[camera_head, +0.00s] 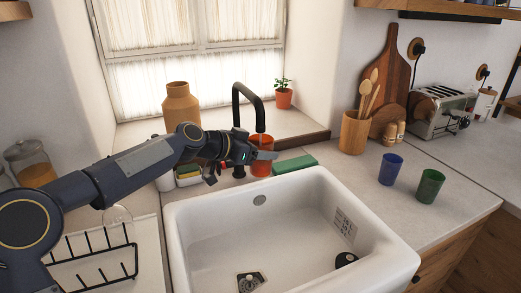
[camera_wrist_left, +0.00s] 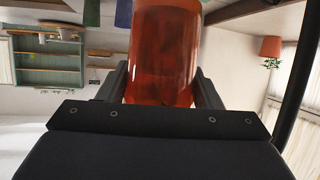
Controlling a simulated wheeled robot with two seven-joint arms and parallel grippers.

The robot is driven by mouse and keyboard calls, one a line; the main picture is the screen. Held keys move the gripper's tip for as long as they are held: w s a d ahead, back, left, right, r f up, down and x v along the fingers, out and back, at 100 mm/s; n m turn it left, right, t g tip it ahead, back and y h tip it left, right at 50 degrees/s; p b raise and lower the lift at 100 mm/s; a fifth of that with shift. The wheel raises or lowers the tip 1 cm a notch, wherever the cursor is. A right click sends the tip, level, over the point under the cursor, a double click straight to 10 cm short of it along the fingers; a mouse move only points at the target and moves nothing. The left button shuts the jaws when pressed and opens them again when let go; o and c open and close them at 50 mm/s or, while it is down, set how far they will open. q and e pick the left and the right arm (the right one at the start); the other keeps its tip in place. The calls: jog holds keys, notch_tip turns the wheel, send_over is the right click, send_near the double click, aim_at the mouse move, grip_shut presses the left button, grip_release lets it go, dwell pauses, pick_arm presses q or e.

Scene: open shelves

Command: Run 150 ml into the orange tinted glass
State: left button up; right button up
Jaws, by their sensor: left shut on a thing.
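The orange tinted glass (camera_head: 261,170) is held upright behind the sink, under the spout of the black tap (camera_head: 250,95). My left gripper (camera_head: 264,155) is shut around the glass, with a finger across its side. In the left wrist view the orange glass (camera_wrist_left: 165,55) sits between both fingers of my left gripper (camera_wrist_left: 163,85); that view is upside down. The glass's rim is close below the spout. I cannot make out a water stream or a level in the glass. My right gripper is not in view.
The white sink (camera_head: 290,240) lies in front of the glass. A green sponge-like block (camera_head: 296,164) is right of it. A blue cup (camera_head: 391,169) and a green cup (camera_head: 430,186) stand on the right counter. A dish rack (camera_head: 95,260) is at left.

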pick_arm(q)
jog(key=s+a, duration=0.4)
jog(key=a, duration=0.2)
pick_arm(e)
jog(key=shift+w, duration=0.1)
